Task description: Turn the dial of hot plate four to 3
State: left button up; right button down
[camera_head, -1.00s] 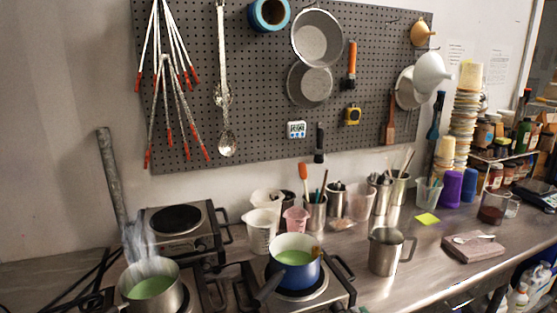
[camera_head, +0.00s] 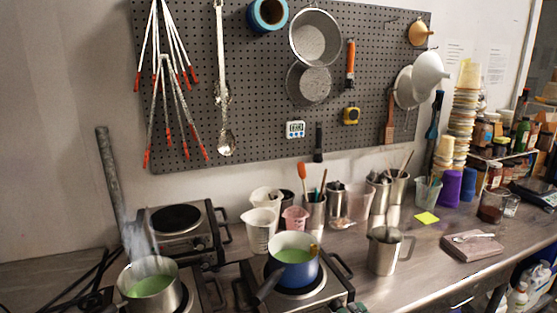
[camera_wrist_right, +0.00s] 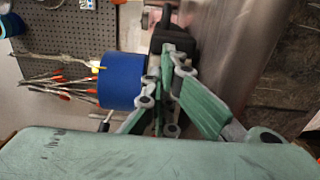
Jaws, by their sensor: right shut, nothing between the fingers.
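A hot plate (camera_head: 325,291) at the bottom centre carries a blue pot (camera_head: 306,272) of green liquid. A second hot plate (camera_head: 213,231) stands behind on the left with a bare burner. A third, at bottom left, is mostly hidden under a steel pot (camera_head: 169,300). I cannot read any number or dial setting, so I cannot tell which is hot plate four. In the right wrist view my gripper (camera_wrist_right: 174,38) is shut and empty, beside the blue pot (camera_wrist_right: 121,80). My left gripper is out of view.
A steel jug (camera_head: 384,255) stands right of the blue pot. Plastic beakers (camera_head: 262,229) and tool cups (camera_head: 315,212) stand behind it.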

jog(key=shift+a+f+b, duration=0.2)
jog(key=shift+a+b, duration=0.05)
jog(key=shift+b, duration=0.1)
jog(key=shift+f+b, duration=0.45)
jog(key=shift+f, duration=0.1)
jog(key=shift+f+b, duration=0.35)
jog(key=shift+f, duration=0.3)
jog(key=shift+d+b, duration=0.3)
jog(key=shift+b, duration=0.1)
jog(key=shift+s+d+f, duration=0.2)
jog(key=shift+s+d, duration=0.05)
jog(key=shift+s, duration=0.1)
jog(key=shift+p+v, duration=0.65)
jog(key=shift+v, duration=1.8)
